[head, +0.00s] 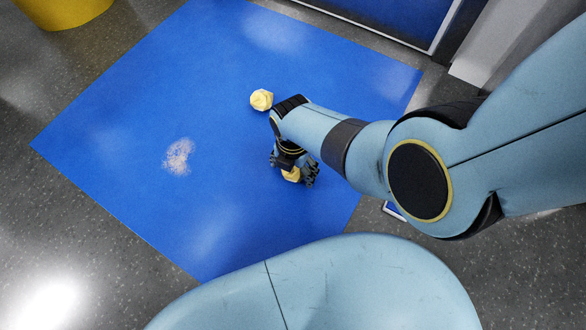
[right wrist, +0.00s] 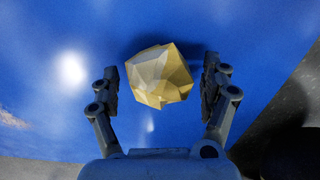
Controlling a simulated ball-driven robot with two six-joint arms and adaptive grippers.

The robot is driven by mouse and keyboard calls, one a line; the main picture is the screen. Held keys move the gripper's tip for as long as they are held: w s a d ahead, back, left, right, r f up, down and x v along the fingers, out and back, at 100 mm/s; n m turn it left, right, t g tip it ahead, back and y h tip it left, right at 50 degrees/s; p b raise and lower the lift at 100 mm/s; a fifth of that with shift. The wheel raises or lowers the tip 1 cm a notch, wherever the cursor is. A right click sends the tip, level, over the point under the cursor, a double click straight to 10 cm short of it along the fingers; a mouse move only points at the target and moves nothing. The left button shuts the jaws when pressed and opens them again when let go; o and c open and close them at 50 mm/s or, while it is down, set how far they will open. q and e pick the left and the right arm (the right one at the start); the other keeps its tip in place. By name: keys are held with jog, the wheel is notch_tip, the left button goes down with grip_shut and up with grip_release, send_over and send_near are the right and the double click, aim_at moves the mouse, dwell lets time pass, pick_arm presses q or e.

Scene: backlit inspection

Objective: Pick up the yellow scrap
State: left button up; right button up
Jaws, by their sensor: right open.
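A faceted, crumpled yellow scrap (head: 291,175) lies on the blue mat, partly hidden under my right gripper (head: 293,169) in the head view. In the right wrist view the same yellow scrap (right wrist: 160,76) shows whole between the two fingers of the right gripper (right wrist: 160,84). The fingers are spread, with blue showing on both sides of the scrap, so neither seems to touch it. My left gripper is in neither view.
The blue mat (head: 110,115) lies on a grey speckled floor (head: 60,215). A pale crumbly patch (head: 179,156) is on its left part. A yellow round container (head: 62,12) stands at the top left. A dark blue panel with a light edge (head: 390,15) is at the top right.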

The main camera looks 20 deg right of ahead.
jog(key=shift+c, duration=0.2)
jog(key=c, duration=0.8)
jog(key=shift+r, duration=0.1)
